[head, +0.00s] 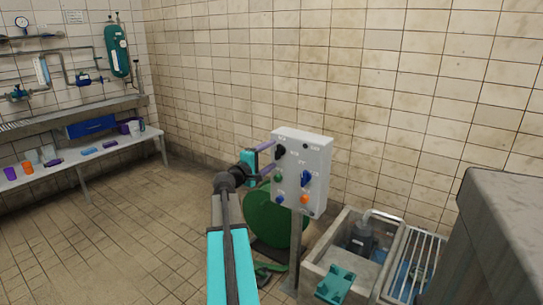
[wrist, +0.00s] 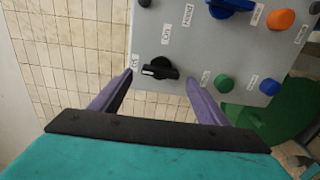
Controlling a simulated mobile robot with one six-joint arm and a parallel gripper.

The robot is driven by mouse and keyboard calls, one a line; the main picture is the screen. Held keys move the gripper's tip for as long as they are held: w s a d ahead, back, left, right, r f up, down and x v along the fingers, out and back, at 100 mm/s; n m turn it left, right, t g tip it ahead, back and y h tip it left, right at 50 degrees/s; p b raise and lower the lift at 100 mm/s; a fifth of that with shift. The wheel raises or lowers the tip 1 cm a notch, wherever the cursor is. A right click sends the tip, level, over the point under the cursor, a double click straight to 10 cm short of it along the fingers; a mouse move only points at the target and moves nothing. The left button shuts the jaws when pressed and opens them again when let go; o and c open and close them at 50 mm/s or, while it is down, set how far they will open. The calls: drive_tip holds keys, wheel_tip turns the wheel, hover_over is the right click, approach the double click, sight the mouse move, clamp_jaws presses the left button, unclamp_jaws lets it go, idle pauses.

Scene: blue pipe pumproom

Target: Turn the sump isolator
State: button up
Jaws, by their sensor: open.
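A light grey control panel (head: 315,160) stands on a post, and it fills the top of the wrist view (wrist: 150,30). A black rotary knob (wrist: 160,68) with a white mark pointing left in the wrist view sits near its edge; it also shows in the head view (head: 280,152). A larger blue rotary handle (head: 306,178) is also on the panel, cut off at the top of the wrist view (wrist: 231,6). The labels are too small to tell which is the sump isolator. My gripper (head: 275,153) is open, its purple fingers on either side of the black knob; contact cannot be told.
A green round body (head: 268,220) stands behind the post. A sump basin (head: 335,242) is at the lower right. Floor (head: 130,230) to the left is clear.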

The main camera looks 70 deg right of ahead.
drive_tip(key=p+v, duration=0.1)
drive_tip(key=v, duration=1.1)
drive_tip(key=shift+w+a, duration=0.1)
